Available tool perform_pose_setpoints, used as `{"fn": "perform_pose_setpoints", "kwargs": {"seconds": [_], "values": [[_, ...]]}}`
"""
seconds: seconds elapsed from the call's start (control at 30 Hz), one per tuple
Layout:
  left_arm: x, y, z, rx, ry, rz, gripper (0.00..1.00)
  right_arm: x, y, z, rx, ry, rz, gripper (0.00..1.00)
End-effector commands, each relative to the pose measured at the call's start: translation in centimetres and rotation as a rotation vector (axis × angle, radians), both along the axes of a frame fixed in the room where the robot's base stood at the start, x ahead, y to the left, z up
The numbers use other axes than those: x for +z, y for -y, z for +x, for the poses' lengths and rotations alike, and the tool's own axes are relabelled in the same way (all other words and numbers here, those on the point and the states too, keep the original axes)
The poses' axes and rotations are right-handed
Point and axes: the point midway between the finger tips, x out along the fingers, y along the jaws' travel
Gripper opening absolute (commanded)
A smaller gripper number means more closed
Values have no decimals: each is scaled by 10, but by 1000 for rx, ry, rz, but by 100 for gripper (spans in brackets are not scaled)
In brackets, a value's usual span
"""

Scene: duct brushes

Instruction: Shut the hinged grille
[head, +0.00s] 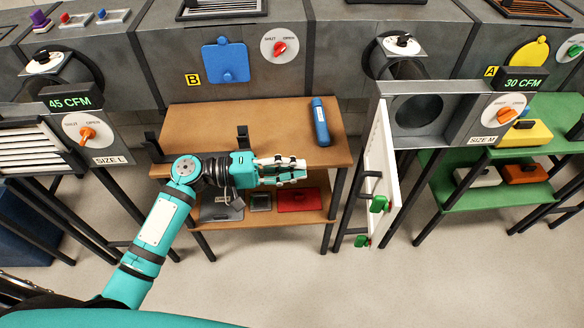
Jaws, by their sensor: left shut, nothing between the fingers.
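The hinged grille (377,165) is a white panel at the right duct opening. It stands open, swung out toward me and seen nearly edge-on, with its hinge side along the left of the opening. It carries a black handle (371,186) and two green catches (379,204). The square opening (418,112), in a grey frame labelled SIZE M, is uncovered. My left gripper (303,171) is shut and empty. It points right above the brown table's front edge, apart from and left of the grille. My right gripper is out of view.
The brown table (190,115) holds a blue case (320,122) and black brackets; boxes lie on its lower shelf. A green table (560,135) with coloured boxes stands right of the grille. A louvred grille (30,147) is at far left. The floor in front is clear.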

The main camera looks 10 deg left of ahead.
Motion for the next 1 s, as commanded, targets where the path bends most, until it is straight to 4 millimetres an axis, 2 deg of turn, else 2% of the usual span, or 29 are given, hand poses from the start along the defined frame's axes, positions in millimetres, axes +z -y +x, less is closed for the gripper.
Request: {"fn": "perform_pose_setpoints", "kwargs": {"seconds": [0.1, 0.3, 0.43, 0.63, 1.0], "values": [[3, 26, 9, -1, 0, -4, 0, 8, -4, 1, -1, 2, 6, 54], [2, 65, 23, 0, 1, -2, 0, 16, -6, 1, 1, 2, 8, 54], [1, 82, 11, 2, -2, 0, 0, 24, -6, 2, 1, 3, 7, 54], [-1, 96, 5, 3, -1, 2, 0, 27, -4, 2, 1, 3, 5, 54], [-2, 97, 4, 3, -1, 2, 0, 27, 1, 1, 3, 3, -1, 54]]}}
